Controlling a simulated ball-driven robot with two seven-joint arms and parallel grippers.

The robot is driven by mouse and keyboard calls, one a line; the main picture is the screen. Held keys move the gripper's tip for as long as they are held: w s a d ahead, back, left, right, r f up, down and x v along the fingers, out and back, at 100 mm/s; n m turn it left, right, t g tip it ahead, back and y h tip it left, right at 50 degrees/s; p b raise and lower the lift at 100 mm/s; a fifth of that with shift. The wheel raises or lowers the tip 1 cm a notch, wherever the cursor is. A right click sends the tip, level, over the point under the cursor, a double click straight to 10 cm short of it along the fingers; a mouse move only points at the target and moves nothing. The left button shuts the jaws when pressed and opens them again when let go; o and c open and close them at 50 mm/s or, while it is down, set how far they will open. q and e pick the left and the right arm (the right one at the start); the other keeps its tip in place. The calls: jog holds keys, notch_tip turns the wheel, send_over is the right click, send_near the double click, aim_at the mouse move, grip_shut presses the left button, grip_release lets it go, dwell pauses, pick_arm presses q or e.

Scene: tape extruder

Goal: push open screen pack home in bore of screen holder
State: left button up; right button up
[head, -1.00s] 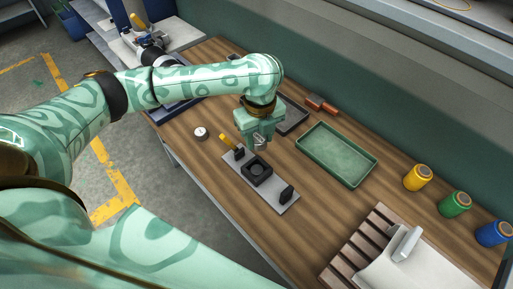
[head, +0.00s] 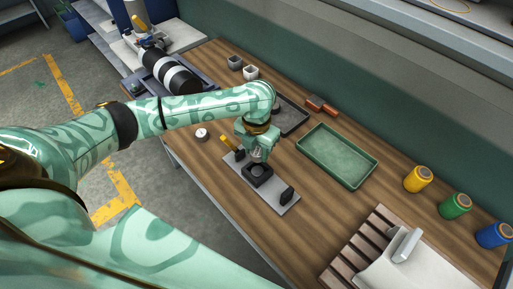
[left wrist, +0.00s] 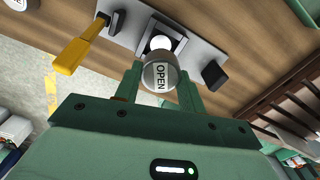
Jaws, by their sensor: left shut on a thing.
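The open screen pack (left wrist: 158,76) is a round light-grey piece marked OPEN in the left wrist view. My left gripper (head: 257,156) is shut on it, with a finger on each side in the left wrist view (left wrist: 160,92). The screen holder (head: 251,178) is a black square block on a grey plate, directly below my left gripper. In the left wrist view the holder (left wrist: 176,40) lies just beyond the pack, with a bright round spot at its bore. I cannot tell whether the pack touches the bore. My right gripper is not in view.
The grey plate (head: 279,203) also carries a yellow handle (head: 227,142) and a black upright block (head: 287,195). A green tray (head: 337,157) lies to the right. A small white round item (head: 202,134) lies to the left. Wooden table between is clear.

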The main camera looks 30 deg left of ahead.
pick_arm(q)
jog(key=b, duration=0.3)
send_over(257, 171)
jog(key=shift+s+f, duration=0.1)
jog(key=shift+f, duration=2.75)
jog(key=shift+p, duration=0.3)
jog(key=shift+p, duration=0.5)
jog(key=shift+f+b, duration=0.55)
jog(key=shift+f, duration=0.45)
jog(key=o, duration=1.1)
jog(key=shift+c, duration=0.2)
